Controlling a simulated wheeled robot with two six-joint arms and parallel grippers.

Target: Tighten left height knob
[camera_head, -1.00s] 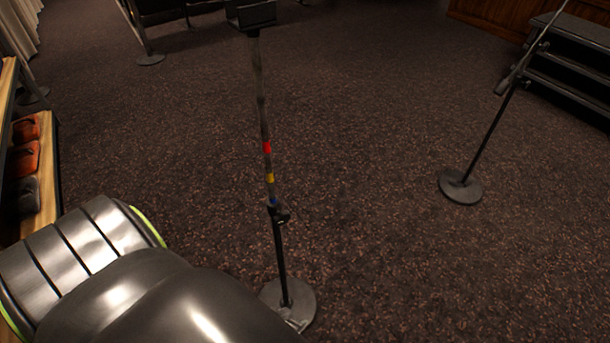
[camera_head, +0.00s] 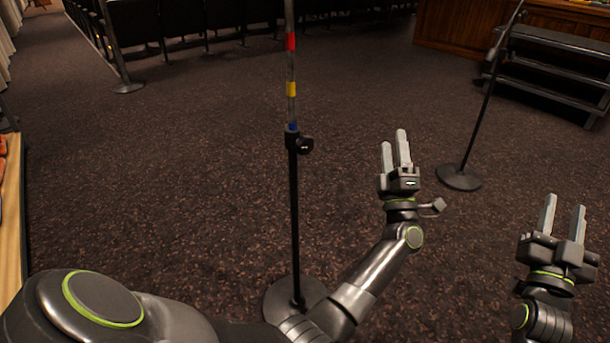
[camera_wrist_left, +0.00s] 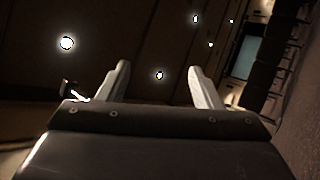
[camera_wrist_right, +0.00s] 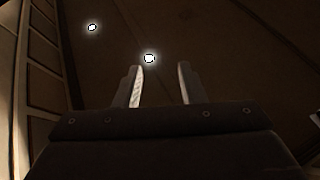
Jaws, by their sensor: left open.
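A black height knob (camera_head: 306,145) sticks out to the right of the collar on a thin upright stand (camera_head: 295,215). The grey pole above it carries red, yellow and blue bands, and its top is out of view. My left gripper (camera_head: 394,140) is to the right of the knob, apart from it, with its fingers pointing up. It is open and empty, and its spread fingers show in the left wrist view (camera_wrist_left: 158,85). My right gripper (camera_head: 563,205) is farther right, also pointing up, open and empty, as the right wrist view (camera_wrist_right: 159,85) shows. Neither wrist view clearly shows the knob.
The stand's round base (camera_head: 280,298) is partly hidden by my left arm. A second stand (camera_head: 462,178) stands behind at the right, by black steps (camera_head: 550,70). A wooden shelf edge (camera_head: 14,210) is at far left. The carpet between is clear.

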